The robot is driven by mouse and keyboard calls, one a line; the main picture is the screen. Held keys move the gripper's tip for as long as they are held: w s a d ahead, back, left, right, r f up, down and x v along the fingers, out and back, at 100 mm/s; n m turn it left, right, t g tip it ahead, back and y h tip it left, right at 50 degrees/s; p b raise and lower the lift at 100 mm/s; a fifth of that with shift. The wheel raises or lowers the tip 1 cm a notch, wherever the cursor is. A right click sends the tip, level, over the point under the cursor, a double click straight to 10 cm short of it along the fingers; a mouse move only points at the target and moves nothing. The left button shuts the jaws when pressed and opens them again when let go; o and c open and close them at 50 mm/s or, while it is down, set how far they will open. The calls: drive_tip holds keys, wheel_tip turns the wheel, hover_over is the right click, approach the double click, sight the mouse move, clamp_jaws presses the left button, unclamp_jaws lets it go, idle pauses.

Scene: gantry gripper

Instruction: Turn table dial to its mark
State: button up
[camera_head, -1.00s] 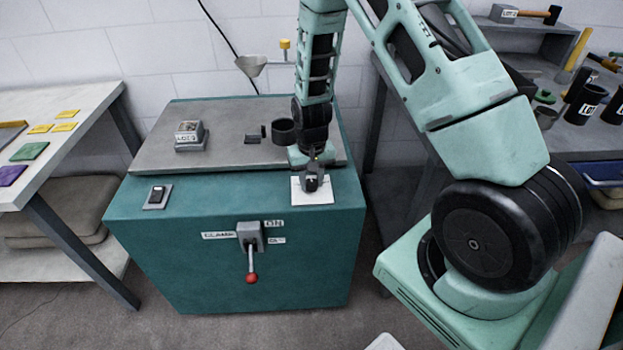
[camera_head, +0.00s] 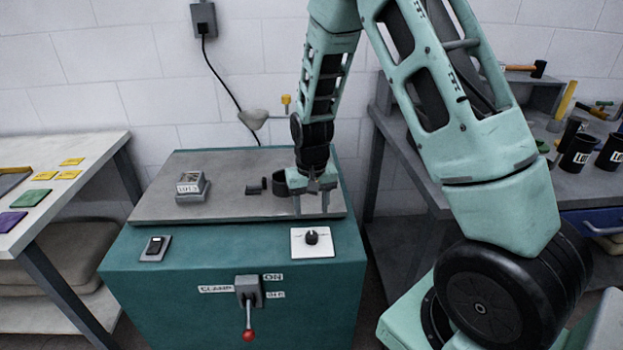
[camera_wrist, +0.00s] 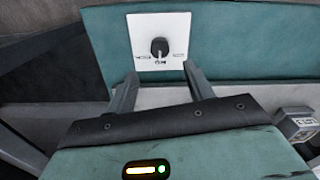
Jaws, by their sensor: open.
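The dial is a small black knob (camera_head: 312,237) on a white plate (camera_head: 302,252) on the teal front ledge of the machine table (camera_head: 215,255). In the wrist view the knob (camera_wrist: 159,47) has a pale line at its lower side, and the plate carries small markings to its left and right, too small to read. My gripper (camera_head: 311,208) is open and empty, pointing down above the grey top, just behind the plate and apart from the knob. In the wrist view its two fingers (camera_wrist: 158,88) stand wide apart on the near side of the plate.
A rocker switch (camera_head: 155,248) is at the ledge's left. A clamp lever with a red ball (camera_head: 248,334) hangs on the front. Side tables flank the machine.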

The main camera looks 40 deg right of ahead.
wheel_tip(320, 180, up, 9)
drive_tip(key=shift+f, duration=0.2)
idle(0.6)
drive_tip(key=s+a+r+n+y+p, duration=0.1)
drive_tip(key=s+a+r+n, duration=0.3)
drive_tip(key=s+a, duration=0.55)
drive_tip(key=s+a+r+n+p, duration=0.1)
drive_tip(key=s+a+r+n, duration=0.4)
drive_tip(key=a, duration=0.7)
drive_tip(key=s+a+n, duration=0.3)
drive_tip(key=s, duration=0.7)
drive_tip(key=shift+f, duration=0.35)
